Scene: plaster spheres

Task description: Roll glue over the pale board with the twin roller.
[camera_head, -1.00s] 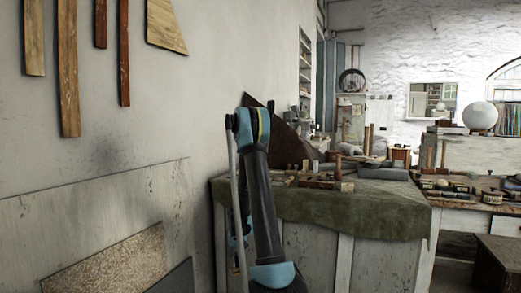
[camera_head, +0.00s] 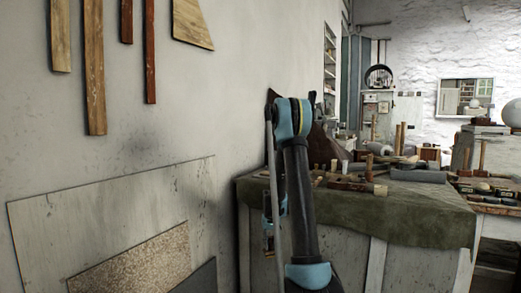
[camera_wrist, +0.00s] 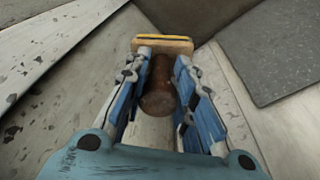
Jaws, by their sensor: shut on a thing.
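The pale board (camera_head: 110,200) leans against the wall at the lower left of the head view. Its surface is worn and speckled. In the wrist view, my gripper (camera_wrist: 162,62) is shut on a brown rounded handle (camera_wrist: 159,85). Beyond the fingertips is a light wooden head (camera_wrist: 163,45) with a yellow and dark stripe, which I take to be the twin roller. Its rolling parts are not clear. In the head view my arm stands right of the board, apart from it, and largely hides the gripper.
A speckled brown panel (camera_head: 135,267) and a dark grey panel (camera_head: 197,279) lean in front of the board. A cloth-covered workbench (camera_head: 400,217) with tools stands at right, close to my arm. Wooden strips (camera_head: 94,75) hang on the wall above.

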